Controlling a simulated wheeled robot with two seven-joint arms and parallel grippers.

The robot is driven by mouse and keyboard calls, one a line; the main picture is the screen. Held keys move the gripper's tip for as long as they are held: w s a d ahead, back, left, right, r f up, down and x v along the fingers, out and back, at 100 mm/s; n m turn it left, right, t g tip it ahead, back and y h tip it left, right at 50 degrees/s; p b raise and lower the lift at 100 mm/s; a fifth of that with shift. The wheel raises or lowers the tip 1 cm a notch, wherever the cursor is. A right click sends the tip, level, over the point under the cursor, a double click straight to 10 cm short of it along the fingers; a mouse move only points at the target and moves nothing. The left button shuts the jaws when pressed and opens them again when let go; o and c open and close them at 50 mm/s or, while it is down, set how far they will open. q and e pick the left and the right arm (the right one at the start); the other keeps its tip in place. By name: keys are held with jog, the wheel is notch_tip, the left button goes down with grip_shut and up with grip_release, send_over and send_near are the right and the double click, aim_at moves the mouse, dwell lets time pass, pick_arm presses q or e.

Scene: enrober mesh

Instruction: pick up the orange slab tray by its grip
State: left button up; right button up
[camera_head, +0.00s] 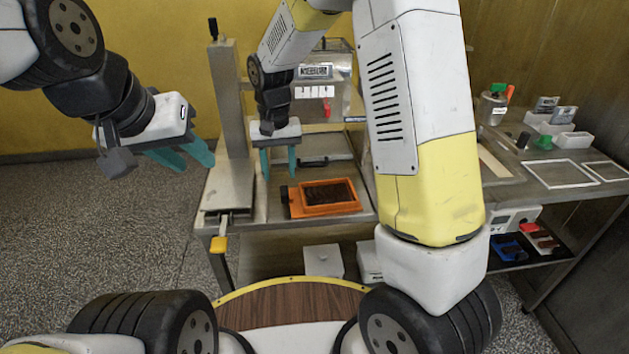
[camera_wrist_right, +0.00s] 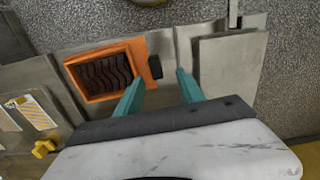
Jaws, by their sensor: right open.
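The orange slab tray (camera_head: 332,211) lies on the metal bench, with a dark ridged slab inside its orange rim. Its dark grip (camera_head: 284,194) sticks out at its left side. The right wrist view also shows the tray (camera_wrist_right: 139,58) and the grip (camera_wrist_right: 155,67). My right gripper (camera_head: 279,172) is open and empty, pointing down above and slightly behind the grip. In the right wrist view the grip appears between its fingertips (camera_wrist_right: 160,74), apart from them. My left gripper (camera_head: 192,160) is open and empty, off to the left over the floor.
A metal post (camera_head: 233,125) stands on the bench left of my right gripper. A yellow-ended lever (camera_head: 219,244) sticks out at the bench's front left. A machine with a label (camera_head: 314,72) stands behind the tray. A side table (camera_head: 510,175) at right holds small containers and white frames.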

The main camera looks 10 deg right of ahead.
aim_at(284, 190)
jog(key=f, duration=0.6)
jog(key=shift+d, duration=0.4)
jog(key=shift+r, duration=0.1)
grip_shut()
